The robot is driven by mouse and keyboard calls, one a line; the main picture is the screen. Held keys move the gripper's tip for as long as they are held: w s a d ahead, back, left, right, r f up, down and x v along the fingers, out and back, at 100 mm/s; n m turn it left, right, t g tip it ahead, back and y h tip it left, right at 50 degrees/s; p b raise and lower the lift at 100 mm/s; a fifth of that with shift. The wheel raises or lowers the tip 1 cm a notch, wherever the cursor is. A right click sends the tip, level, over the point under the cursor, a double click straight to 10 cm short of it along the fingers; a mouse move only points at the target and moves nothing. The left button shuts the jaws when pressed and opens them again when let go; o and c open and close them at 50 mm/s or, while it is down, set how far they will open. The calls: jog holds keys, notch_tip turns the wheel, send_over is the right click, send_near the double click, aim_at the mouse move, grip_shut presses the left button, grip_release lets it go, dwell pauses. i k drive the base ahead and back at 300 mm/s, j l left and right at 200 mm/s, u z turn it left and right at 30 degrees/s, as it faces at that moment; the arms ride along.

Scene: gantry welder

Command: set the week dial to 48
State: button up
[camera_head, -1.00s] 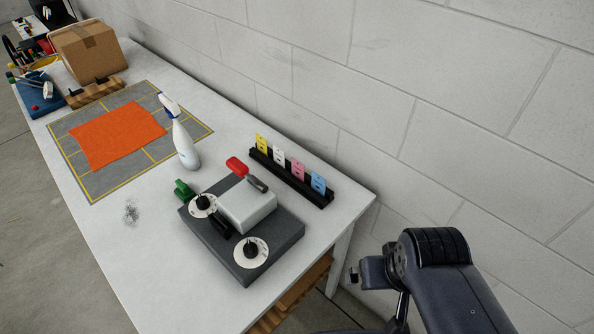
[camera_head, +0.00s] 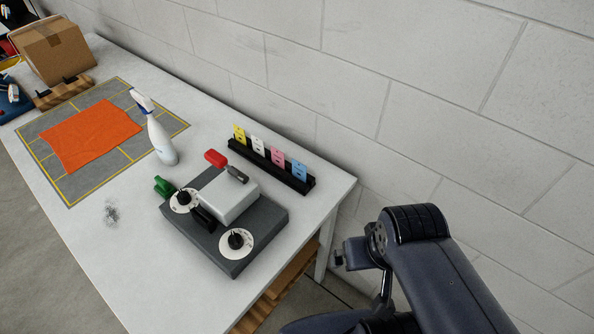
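A dark grey device (camera_head: 270,222) with a light grey block on top sits near the right end of the white table. It bears two white dials with black knobs: a front dial (camera_head: 245,246) near its lower right corner and a second dial (camera_head: 178,206) at its left. Their markings are too small to read, and I cannot tell which is the week dial. My arm is at the lower right, off the table's end and apart from the device. My gripper's fingertips are not clearly seen.
A red-handled lever (camera_head: 216,158) and a green part (camera_head: 162,186) stick out at the device. A black rack (camera_head: 297,184) with coloured cards stands behind it. A spray bottle (camera_head: 163,145), an orange cloth (camera_head: 90,134) on a grey mat and a cardboard box (camera_head: 55,54) lie further left.

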aim_at(184, 198)
jog(key=u, duration=1.3)
